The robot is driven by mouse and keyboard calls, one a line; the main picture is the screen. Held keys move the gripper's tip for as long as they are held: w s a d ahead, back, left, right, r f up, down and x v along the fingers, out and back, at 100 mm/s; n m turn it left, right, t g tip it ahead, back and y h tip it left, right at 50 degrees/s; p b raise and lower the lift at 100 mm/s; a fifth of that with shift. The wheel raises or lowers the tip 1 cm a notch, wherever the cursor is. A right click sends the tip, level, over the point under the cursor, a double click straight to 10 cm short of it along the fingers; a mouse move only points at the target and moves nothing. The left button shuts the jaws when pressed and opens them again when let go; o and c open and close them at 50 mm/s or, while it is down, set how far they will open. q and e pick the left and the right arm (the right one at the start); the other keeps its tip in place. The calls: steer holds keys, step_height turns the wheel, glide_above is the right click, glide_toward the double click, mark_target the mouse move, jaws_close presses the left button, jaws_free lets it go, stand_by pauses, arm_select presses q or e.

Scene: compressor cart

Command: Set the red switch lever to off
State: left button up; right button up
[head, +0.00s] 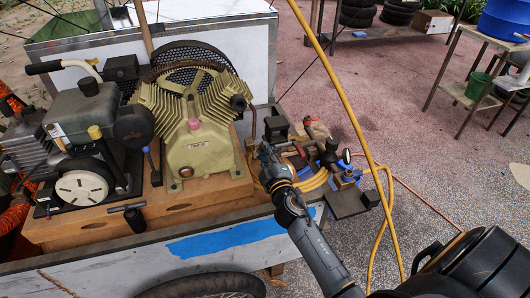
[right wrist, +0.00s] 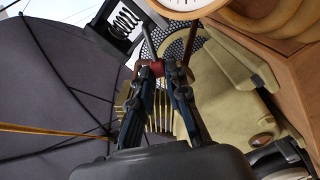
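My right gripper (head: 262,148) reaches in over the cart, just right of the beige compressor (head: 198,120). In the right wrist view the fingers of my right gripper (right wrist: 158,72) are drawn close together. A small dark red piece (right wrist: 156,69), which looks like the red switch lever, sits between the fingertips and appears gripped by both. Which way it is set cannot be told. In the head view the fingers cover that spot. A black box (head: 277,129) stands just beyond the gripper. My left gripper is out of view.
A small engine (head: 85,115) stands left of the compressor on the wooden base (head: 130,222). Tools and fittings with red and blue parts (head: 335,165) lie right of my gripper. A yellow hose (head: 345,95) crosses close to my right arm.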

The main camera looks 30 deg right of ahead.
steer(key=o, duration=0.4)
steer(key=v, duration=1.2)
steer(key=shift+f, duration=0.1)
